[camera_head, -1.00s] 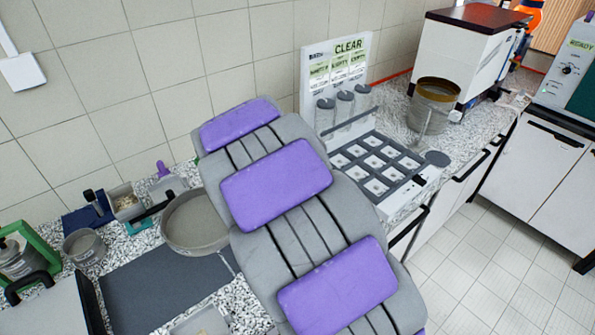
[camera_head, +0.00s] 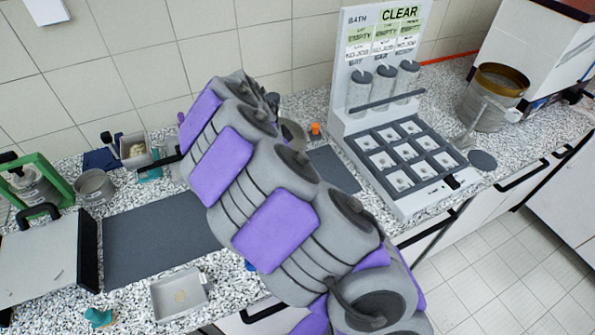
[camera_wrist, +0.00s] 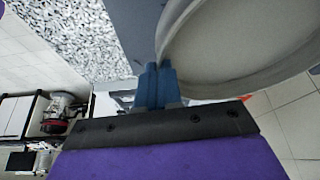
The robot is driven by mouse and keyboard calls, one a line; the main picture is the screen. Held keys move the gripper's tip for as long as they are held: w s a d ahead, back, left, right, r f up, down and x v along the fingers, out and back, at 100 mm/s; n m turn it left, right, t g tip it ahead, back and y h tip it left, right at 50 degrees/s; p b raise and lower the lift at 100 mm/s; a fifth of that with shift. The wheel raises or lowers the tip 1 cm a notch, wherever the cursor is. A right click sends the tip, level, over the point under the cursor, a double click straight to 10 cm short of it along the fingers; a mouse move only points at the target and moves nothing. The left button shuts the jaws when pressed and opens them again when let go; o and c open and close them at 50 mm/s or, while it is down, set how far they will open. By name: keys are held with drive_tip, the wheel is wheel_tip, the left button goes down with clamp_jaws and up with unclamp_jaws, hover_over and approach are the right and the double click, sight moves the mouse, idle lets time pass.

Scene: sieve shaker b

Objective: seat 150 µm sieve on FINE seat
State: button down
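In the wrist view, a wide round grey sieve (camera_wrist: 235,50) fills the upper right, and its inside faces the camera. The blue fingers of my gripper (camera_wrist: 158,70) are together at its rim and appear shut on it. The sieve's size marking cannot be read. In the head view my arm crosses the middle of the picture and hides both my gripper and this sieve. No seat marked FINE can be made out in either view.
A white rack (camera_head: 385,115) marked CLEAR stands right of my arm, with several capped cylinders and a tray grid. A brass-rimmed vessel (camera_head: 497,90) stands further right. A dark mat (camera_head: 155,240), a small tray (camera_head: 180,293) and a green frame (camera_head: 38,175) are at left.

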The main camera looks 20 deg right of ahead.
drive_tip(key=s+d+f+m+g, duration=0.1)
drive_tip(key=f+m, duration=0.1)
drive_tip(key=m, duration=0.1)
drive_tip(key=s+d+f+m+g+y, duration=0.1)
drive_tip(key=d+f+m, duration=0.1)
drive_tip(key=f+m, duration=0.1)
drive_tip(key=s+d+f+m+g+b, duration=0.1)
drive_tip(key=d+f+m+g, duration=0.1)
drive_tip(key=m, duration=0.2)
drive_tip(key=shift+d+f+m, duration=0.15)
drive_tip(key=shift+f+m, duration=0.1)
drive_tip(key=shift+m, duration=0.05)
drive_tip(key=shift+a+f+b, duration=0.25)
drive_tip(key=shift+f+b, duration=0.2)
drive_tip(key=shift+f, duration=0.5)
drive_tip(key=shift+a+f, duration=0.15)
drive_tip(key=shift+a, duration=0.65)
drive_tip(key=shift+d, duration=0.85)
drive_tip(key=shift+a+b, duration=0.55)
drive_tip(key=shift+a, duration=0.35)
drive_tip(key=shift+d+f, duration=0.1)
drive_tip(key=shift+d, duration=0.5)
drive_tip(key=shift+a+f+b, duration=0.25)
drive_tip(key=shift+a+b, duration=0.1)
drive_tip(key=shift+a, duration=0.05)
